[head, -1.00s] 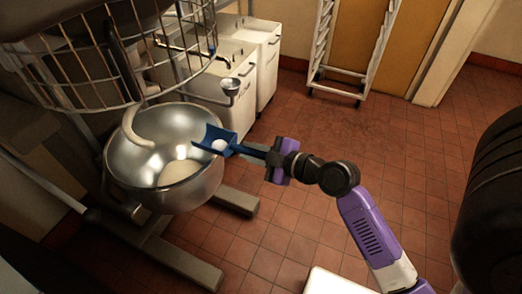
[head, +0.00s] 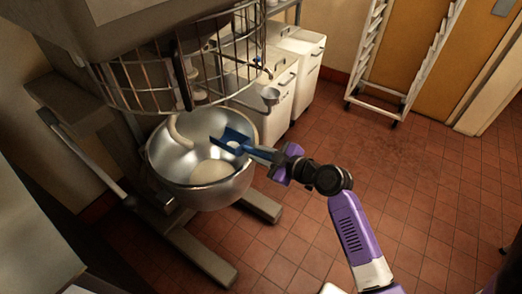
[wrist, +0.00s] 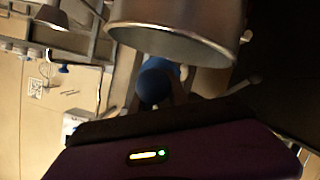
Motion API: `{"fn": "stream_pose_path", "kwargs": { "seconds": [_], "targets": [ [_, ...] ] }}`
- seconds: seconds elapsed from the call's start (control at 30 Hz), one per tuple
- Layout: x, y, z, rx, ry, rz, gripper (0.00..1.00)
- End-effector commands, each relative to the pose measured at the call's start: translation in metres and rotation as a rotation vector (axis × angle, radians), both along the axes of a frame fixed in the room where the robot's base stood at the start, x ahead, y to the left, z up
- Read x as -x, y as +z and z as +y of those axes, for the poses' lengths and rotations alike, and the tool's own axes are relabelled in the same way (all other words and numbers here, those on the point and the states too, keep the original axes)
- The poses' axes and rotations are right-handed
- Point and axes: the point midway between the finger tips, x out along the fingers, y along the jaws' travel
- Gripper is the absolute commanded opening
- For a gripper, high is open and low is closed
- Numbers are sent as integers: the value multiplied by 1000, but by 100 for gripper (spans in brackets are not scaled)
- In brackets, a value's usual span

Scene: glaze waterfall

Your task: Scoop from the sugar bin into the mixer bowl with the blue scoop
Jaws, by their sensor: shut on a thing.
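The blue scoop (head: 229,135) holds a small white heap of sugar (head: 233,145). Its head is over the right part of the steel mixer bowl (head: 178,188), with its handle pointing right across the rim. My gripper (head: 272,158) is shut on the scoop handle, just right of the bowl. Pale material (head: 210,171) lies in the bowl, below the hook. In the wrist view the bowl (wrist: 180,30) is at the top and a rounded blue part of the scoop (wrist: 157,80) is below it; the fingertips are not clear there. I cannot tell which white bin (head: 300,65) holds sugar.
The mixer's wire guard (head: 150,80) hangs above the bowl, and the dough hook (head: 178,132) reaches into it. A small metal cup (head: 270,96) is near the bins. A white rack (head: 400,60) stands farther back. The tiled floor at right is clear.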

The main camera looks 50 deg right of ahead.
Motion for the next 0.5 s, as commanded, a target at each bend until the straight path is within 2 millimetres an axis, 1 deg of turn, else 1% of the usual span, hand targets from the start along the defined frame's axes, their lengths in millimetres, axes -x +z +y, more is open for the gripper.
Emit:
{"fn": "stream_pose_path", "kwargs": {
  "seconds": [0.03, 0.27, 0.37, 0.5],
  "targets": [
    [0, 7, -2, -44, -2, 0, 0],
    [-1, 7, -8, -257, -2, 7, 0],
    [-1, 0, -15, -444, -4, 9, 0],
    [-2, -5, -21, -738, -2, 19, 0]
  ]
}}
